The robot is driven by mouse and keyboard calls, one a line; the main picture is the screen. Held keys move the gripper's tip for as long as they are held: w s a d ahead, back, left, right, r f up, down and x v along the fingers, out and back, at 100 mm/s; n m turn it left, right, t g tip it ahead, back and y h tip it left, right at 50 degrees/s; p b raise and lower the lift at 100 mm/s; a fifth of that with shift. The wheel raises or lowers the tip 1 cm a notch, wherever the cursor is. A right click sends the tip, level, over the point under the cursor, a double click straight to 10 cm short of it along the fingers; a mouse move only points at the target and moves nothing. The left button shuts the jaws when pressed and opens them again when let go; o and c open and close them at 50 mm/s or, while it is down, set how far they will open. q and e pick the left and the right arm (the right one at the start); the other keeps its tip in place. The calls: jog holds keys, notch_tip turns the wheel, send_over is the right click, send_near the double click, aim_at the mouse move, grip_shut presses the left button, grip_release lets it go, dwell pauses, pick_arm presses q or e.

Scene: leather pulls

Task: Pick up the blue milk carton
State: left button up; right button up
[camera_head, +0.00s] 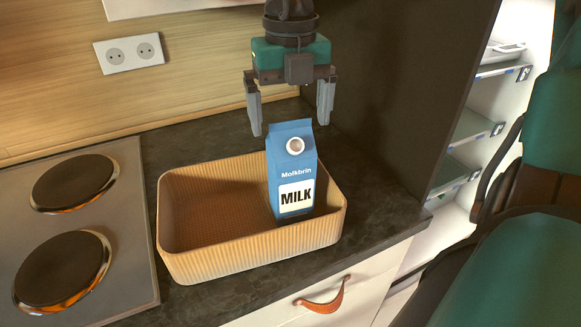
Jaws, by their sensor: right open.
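The blue milk carton (285,172) stands upright in the right part of a ribbed tan basket (240,262) on the dark countertop. It has a white round cap and a white "MILK" label facing me. My right gripper (291,118) hangs just above the carton with its fingers pointing down. It is open and empty, one finger to each side of the carton's top in the picture. I cannot tell how far the fingertips are from the carton in depth. My left gripper does not show.
A stove with two dark hotplates (63,270) lies left of the basket. A dark tall panel (410,80) rises at the right, beside open shelves (470,127). A wooden wall with a socket (130,54) stands behind. A drawer with a leather pull (325,298) is below the counter's front edge.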

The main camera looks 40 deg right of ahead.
aim_at(292, 156)
jog(key=shift+f, duration=1.45)
jog(key=shift+c, duration=0.4)
jog(key=shift+r, duration=0.15)
grip_shut()
